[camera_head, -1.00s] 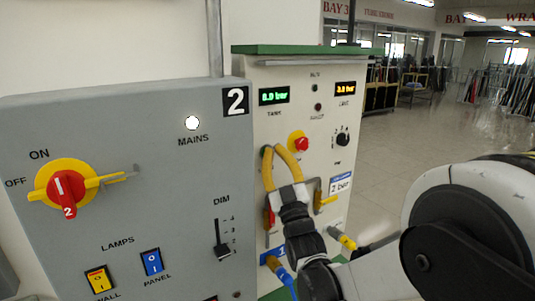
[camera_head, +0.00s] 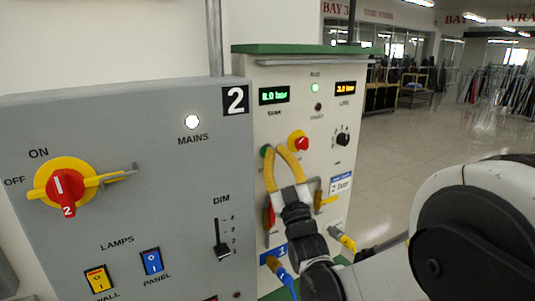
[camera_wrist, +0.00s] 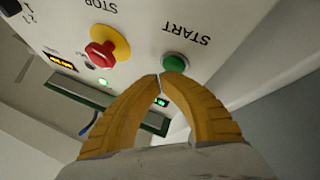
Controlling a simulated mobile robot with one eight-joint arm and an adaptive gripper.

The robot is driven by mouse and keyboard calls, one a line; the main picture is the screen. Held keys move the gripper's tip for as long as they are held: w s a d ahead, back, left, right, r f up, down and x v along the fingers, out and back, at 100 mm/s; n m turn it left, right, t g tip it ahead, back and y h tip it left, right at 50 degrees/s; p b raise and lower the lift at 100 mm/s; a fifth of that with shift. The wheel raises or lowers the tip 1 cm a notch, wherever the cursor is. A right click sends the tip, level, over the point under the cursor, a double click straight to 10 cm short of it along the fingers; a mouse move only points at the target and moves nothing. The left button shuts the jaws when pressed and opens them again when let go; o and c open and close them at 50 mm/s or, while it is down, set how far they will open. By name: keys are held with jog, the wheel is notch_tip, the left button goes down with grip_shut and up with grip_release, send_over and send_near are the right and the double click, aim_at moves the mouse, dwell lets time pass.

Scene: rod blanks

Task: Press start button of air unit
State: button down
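The air unit (camera_head: 325,110) is a cream cabinet with a green top. Its green start button (camera_wrist: 175,64) shows in the wrist view beside the label START, and its edge shows in the head view (camera_head: 265,151). My gripper (camera_head: 272,149) has yellow fingers closed tip to tip with nothing between them. In the wrist view the fingertips (camera_wrist: 160,77) are just beside the button; whether they touch it I cannot tell. A green lamp (camera_head: 315,88) on the unit is lit. The red stop button (camera_head: 300,142) on its yellow base is right of the fingers.
A grey panel (camera_head: 130,200) with a red rotary switch (camera_head: 66,190), lamp rockers and a dim slider stands at left. A black knob (camera_head: 342,139) and valve levers are on the unit. Open floor lies at right.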

jog(key=shift+s+d, duration=0.1)
jog(key=shift+s, duration=0.05)
jog(key=s+d, duration=0.2)
jog(key=s, duration=0.2)
jog(key=shift+s+d, duration=0.1)
jog(key=shift+d, duration=0.3)
dwell(0.6)
